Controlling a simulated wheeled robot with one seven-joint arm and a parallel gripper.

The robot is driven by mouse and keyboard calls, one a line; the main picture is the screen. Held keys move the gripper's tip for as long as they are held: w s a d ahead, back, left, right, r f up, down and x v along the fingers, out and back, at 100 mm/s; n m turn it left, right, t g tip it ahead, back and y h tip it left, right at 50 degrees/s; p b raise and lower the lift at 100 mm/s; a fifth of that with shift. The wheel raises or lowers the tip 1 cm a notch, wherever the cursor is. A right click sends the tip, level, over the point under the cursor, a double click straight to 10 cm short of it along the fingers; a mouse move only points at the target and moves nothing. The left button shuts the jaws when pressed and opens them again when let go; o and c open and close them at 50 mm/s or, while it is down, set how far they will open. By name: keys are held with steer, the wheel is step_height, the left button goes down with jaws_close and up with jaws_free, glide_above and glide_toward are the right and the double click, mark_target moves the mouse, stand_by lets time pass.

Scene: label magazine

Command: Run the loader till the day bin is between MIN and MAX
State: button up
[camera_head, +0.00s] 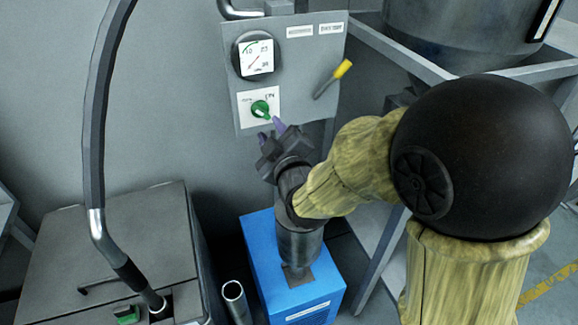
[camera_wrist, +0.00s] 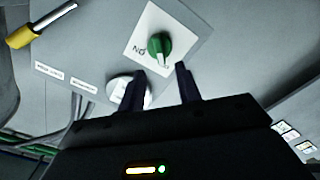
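A green rotary knob (camera_head: 261,108) sits on a white plate on the grey control panel (camera_head: 300,60). It also shows in the wrist view (camera_wrist: 160,46), with a pale pointer mark; "ON" reads upside down beside it. I cannot tell its setting for sure. My gripper (camera_head: 272,128) is just below the knob in the head view. In the wrist view its two dark fingers (camera_wrist: 160,72) are apart with nothing between them, and the knob lies beyond their tips. A large grey vessel (camera_head: 440,35) stands at upper right with a dark strip; no MIN or MAX marks are readable.
A round dial gauge (camera_head: 257,56) is above the knob, and a yellow-handled lever (camera_head: 333,78) is to its right. A grey box (camera_head: 100,250) with a thick hose (camera_head: 95,130) stands at left. A blue box (camera_head: 290,270) is below my gripper.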

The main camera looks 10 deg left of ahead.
steer(key=b+v, duration=0.8)
steer(key=v, duration=0.3)
steer(key=shift+s, duration=0.2)
steer(key=w+d+f+m+g+h, duration=0.2)
steer(key=d+f+m+g+h, duration=0.7)
steer(key=d+f, duration=0.85)
steer(key=s+d+f+m+g, duration=0.4)
steer(key=s+d+f+m, duration=0.3)
step_height(320, 180, up, 19)
steer(key=p, duration=1.9)
steer(key=shift+w+n+h, duration=0.3)
